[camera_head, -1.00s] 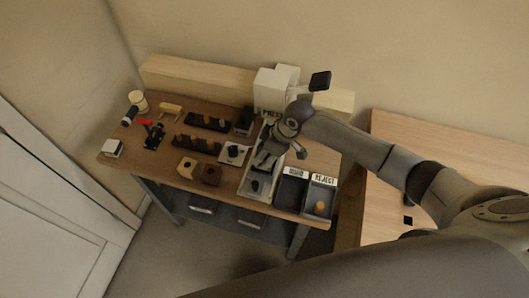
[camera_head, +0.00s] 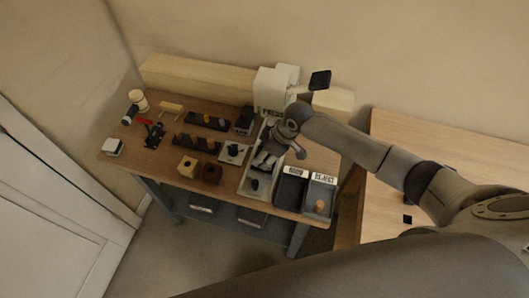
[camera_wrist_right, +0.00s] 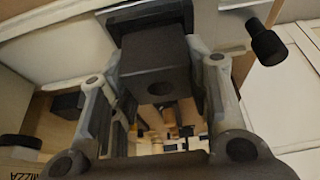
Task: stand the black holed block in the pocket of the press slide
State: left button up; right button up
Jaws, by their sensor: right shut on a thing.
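My right gripper (camera_head: 265,161) is over the pale press slide (camera_head: 247,187), in front of the white press (camera_head: 270,90). In the right wrist view its fingers (camera_wrist_right: 155,85) are shut on the black holed block (camera_wrist_right: 155,62), with the hole facing the camera. In the head view the gripper mostly hides the block. A dark round spot (camera_head: 255,184) shows near the slide's front end; I cannot tell whether it is the pocket. Whether the block touches the slide is unclear. My left gripper is not in view.
Two dark bins, GOOD (camera_head: 290,189) and REJECT (camera_head: 319,199), stand right of the slide. A wooden block (camera_head: 187,167), a brown block (camera_head: 211,173) and a small plate (camera_head: 234,153) are left of it. The press lever has a black knob (camera_head: 320,80).

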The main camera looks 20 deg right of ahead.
jog(key=shift+s+f, duration=0.15)
jog(key=shift+f, duration=0.35)
dwell(0.8)
jog(key=o, duration=1)
jog(key=shift+o, duration=0.3)
jog(key=shift+o, duration=0.9)
jog(key=p+v, duration=0.7)
jog(key=shift+r+p, duration=0.1)
jog(key=shift+p, duration=0.2)
